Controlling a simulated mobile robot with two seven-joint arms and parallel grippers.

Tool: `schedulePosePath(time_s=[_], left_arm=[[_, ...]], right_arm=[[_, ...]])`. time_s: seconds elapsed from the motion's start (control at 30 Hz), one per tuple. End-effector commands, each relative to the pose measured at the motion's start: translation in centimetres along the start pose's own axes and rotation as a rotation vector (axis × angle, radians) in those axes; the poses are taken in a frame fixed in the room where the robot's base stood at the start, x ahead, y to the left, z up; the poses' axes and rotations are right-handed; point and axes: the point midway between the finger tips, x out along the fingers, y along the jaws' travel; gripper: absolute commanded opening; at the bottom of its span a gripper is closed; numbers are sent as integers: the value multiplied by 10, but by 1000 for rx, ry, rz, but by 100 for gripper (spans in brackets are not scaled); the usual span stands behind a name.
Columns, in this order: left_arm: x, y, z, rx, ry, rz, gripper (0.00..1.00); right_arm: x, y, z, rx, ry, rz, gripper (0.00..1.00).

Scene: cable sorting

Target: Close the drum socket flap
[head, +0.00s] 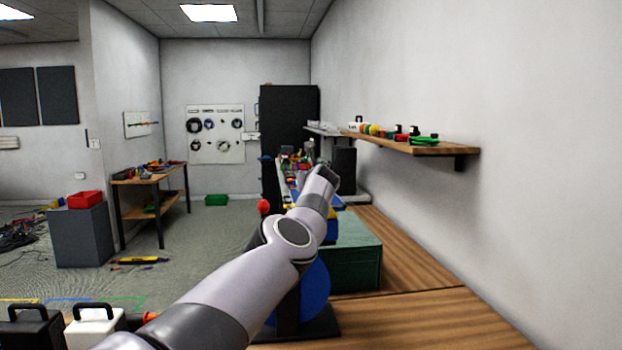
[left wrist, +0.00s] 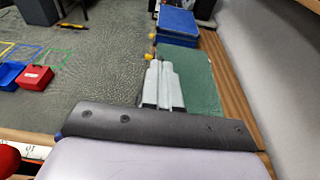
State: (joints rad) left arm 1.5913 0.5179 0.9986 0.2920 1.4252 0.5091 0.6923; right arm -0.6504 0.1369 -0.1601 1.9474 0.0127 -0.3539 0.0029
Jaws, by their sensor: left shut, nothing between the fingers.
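The blue drum (head: 316,290) stands on a black base at the front edge of the wooden bench in the head view, largely hidden behind my left arm. I cannot make out its socket flap in either view. My left gripper (left wrist: 163,106) shows in the left wrist view with its pale fingers together and nothing between them. It appears over or in front of the green case; whether it touches it I cannot tell. In the head view the fingers are hidden behind my arm. My right gripper is in neither view.
The green case (head: 358,252) sits on the wooden bench (head: 420,280) along the right wall. A wooden shelf (head: 430,149) juts from that wall above. A blue box (left wrist: 178,22) lies beyond the case. Black and white cases (head: 95,325) stand at lower left.

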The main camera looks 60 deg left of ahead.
Motion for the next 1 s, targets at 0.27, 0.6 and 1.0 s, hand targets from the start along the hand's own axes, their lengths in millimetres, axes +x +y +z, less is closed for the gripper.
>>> schedulePosePath(time_s=[0.27,0.6,1.0], left_arm=[[2,2,-4,0,45,2,0],[3,2,-8,-1,58,4,0],[3,2,-8,-2,57,4,0]], right_arm=[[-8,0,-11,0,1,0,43],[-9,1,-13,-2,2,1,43],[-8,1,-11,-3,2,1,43]])
